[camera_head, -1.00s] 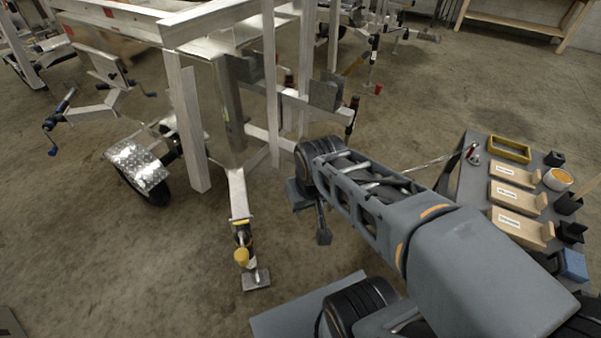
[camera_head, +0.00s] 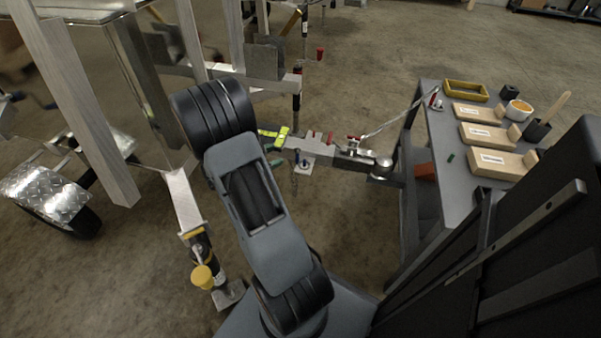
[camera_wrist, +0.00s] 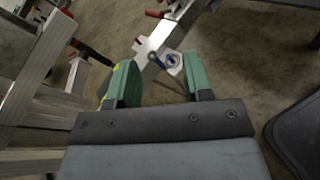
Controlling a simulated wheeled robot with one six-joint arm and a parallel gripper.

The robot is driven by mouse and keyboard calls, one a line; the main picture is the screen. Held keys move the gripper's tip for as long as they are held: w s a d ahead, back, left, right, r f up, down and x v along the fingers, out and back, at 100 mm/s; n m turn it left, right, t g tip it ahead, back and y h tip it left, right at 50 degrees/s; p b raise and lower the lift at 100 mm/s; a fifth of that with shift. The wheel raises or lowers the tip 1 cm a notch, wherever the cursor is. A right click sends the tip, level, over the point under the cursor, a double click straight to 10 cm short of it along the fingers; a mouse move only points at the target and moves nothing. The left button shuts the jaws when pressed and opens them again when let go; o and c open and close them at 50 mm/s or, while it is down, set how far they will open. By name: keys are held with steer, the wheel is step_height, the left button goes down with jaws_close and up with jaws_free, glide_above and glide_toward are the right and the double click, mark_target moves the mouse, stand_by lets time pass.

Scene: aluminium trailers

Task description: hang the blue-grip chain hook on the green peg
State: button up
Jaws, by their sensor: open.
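My gripper (camera_wrist: 160,62) is open and empty in the wrist view, with its two green fingers apart. A small blue piece (camera_wrist: 156,61), probably the hook's blue grip, shows beyond the fingertips beside a metal plate with a dark ring. In the head view, a small blue piece (camera_head: 304,162) sits at a plate on the trailer tongue, with what looks like a chain below it. I cannot tell the hook's full shape. Most of my gripper is behind my arm in the head view. I cannot pick out the green peg with certainty; a small green piece (camera_head: 451,157) shows on the table.
The trailer tongue (camera_head: 336,168) has red parts and a yellow-green piece (camera_head: 272,138) along it. The grey table (camera_head: 433,125) at right holds wooden blocks, a yellow tray (camera_head: 466,91) and a cup. A jack leg with a yellow part (camera_head: 202,277) stands left of my arm.

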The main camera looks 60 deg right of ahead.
mark_target(297, 154)
steer(key=w+d+f+n+t+h+b, duration=0.1)
steer(key=d+f+n+t+h+b, duration=0.2)
steer(key=f, duration=0.4)
steer(key=w+d+f+n+t+h+b, duration=0.1)
steer(key=d+f+n+t, duration=0.1)
steer(key=d+f+n, duration=0.35)
steer(key=shift+m, duration=0.25)
steer(key=d+f, duration=0.1)
steer(key=d, duration=0.1)
steer(key=d+f+b, duration=0.1)
steer(key=d+b, duration=0.1)
steer(key=d, duration=0.1)
steer(key=shift+w+d+f, duration=0.25)
steer(key=shift+d+f, duration=0.1)
steer(key=shift+f, duration=0.05)
steer(key=shift+d+r+b, duration=0.1)
steer(key=shift+d+b, duration=0.25)
steer(key=shift+d, duration=0.15)
steer(key=d, duration=0.1)
steer(key=d+b, duration=0.1)
steer(key=d, duration=0.1)
steer(key=d+b, duration=0.1)
steer(key=shift+d+f, duration=0.25)
steer(key=shift+d+r+b, duration=0.1)
steer(key=shift+d+b, duration=0.2)
steer(key=shift+d, duration=0.1)
steer(key=shift+w, duration=0.1)
steer(key=shift+c, duration=0.3)
jaws_close()
